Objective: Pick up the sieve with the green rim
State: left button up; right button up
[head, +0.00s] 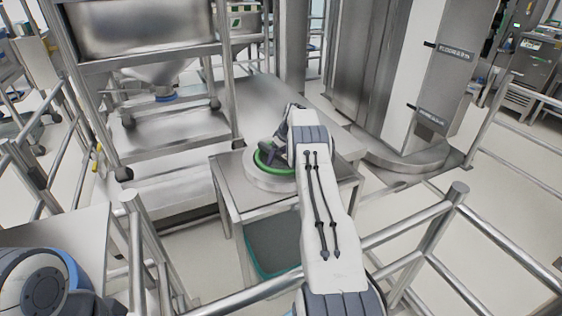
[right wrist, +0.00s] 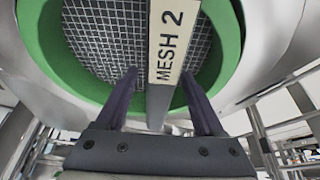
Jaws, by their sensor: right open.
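The sieve with the green rim (head: 268,169) sits on a small steel table in the head view, partly hidden by my right arm. In the right wrist view the green rim (right wrist: 232,45) curves around a grey wire mesh (right wrist: 95,40). A bar with a "MESH 2" label (right wrist: 166,45) crosses the mesh. My right gripper (head: 268,152) is over the sieve; in the right wrist view its two dark fingers (right wrist: 158,74) stand apart, one on each side of the bar. Contact with the bar cannot be told. My left gripper is out of view.
The small steel table (head: 231,190) has a bare strip at its left, with a dark bin (head: 268,245) beneath. A steel rack with a hopper (head: 145,30) stands behind left. Metal railings (head: 410,228) run in front and at right. A steel cabinet (head: 445,85) stands behind right.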

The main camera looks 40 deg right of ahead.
grip_shut()
jog(key=shift+r, duration=0.15)
dwell(1.3)
